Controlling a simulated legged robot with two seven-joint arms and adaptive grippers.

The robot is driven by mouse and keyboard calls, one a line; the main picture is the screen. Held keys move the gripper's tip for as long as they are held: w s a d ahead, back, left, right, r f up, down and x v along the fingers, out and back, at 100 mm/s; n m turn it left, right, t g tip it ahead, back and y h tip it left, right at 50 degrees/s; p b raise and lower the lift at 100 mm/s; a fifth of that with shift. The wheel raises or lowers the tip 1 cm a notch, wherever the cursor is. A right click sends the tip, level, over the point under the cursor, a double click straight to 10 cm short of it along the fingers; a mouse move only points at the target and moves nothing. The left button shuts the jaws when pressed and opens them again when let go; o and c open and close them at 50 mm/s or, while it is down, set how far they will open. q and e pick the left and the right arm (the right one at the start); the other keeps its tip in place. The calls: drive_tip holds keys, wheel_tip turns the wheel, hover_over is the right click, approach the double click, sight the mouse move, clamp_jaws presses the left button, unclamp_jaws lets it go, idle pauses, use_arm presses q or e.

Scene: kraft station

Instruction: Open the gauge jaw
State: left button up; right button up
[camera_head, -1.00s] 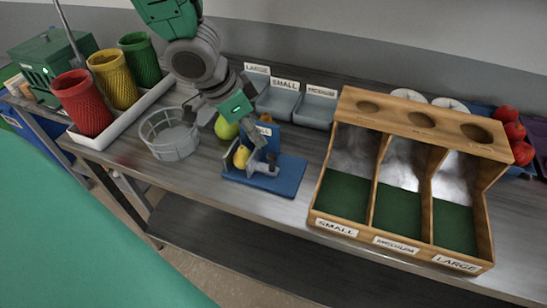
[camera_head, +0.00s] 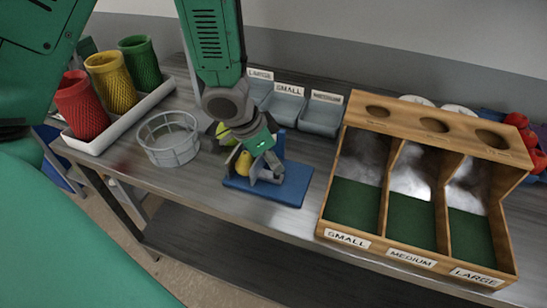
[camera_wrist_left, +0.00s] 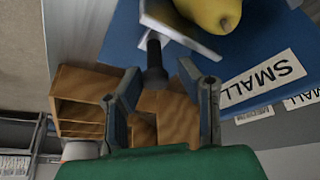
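The gauge has a blue base (camera_head: 290,188) with an upright blue back plate and grey jaw parts. A yellow pear-like fruit (camera_head: 243,163) sits in it, against the jaw; it also shows in the left wrist view (camera_wrist_left: 208,12). A pale jaw plate (camera_wrist_left: 178,32) with a dark handle (camera_wrist_left: 155,62) stands beside the fruit. My left gripper (camera_head: 266,172) is low over the gauge and hides part of the jaw. In the left wrist view its fingers (camera_wrist_left: 160,75) are apart, with the handle's end between or just beyond the tips; contact cannot be told. My right gripper is not in view.
A wooden sorter (camera_head: 367,243) with labelled lanes stands to the right. A grey wire basket (camera_head: 168,143) stands left of the gauge, with red, yellow and green cups beyond. Grey labelled bins (camera_head: 321,118) are behind. A green fruit (camera_head: 224,131) sits behind my gripper.

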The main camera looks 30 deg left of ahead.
use_arm(q)
drive_tip(key=shift+w+a+r, duration=0.1)
drive_tip(key=shift+a, duration=0.15)
clamp_jaws()
drive_tip(key=shift+w+d+r, duration=0.1)
drive_tip(key=shift+d, duration=0.45)
drive_tip(key=d, duration=0.1)
drive_tip(key=w+d, duration=0.1)
drive_tip(key=d+p, duration=0.1)
drive_tip(key=d, duration=0.1)
drive_tip(key=shift+w+r, duration=0.15)
drive_tip(key=shift+r, duration=0.1)
drive_tip(key=shift+d, duration=0.1)
drive_tip(key=shift+f, duration=0.1)
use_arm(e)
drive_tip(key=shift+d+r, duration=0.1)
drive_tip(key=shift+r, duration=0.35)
use_arm(q)
drive_tip(key=o, duration=0.7)
unclamp_jaws()
drive_tip(key=shift+c, duration=0.2)
drive_tip(key=shift+o, duration=0.8)
drive_tip(key=shift+d, duration=0.25)
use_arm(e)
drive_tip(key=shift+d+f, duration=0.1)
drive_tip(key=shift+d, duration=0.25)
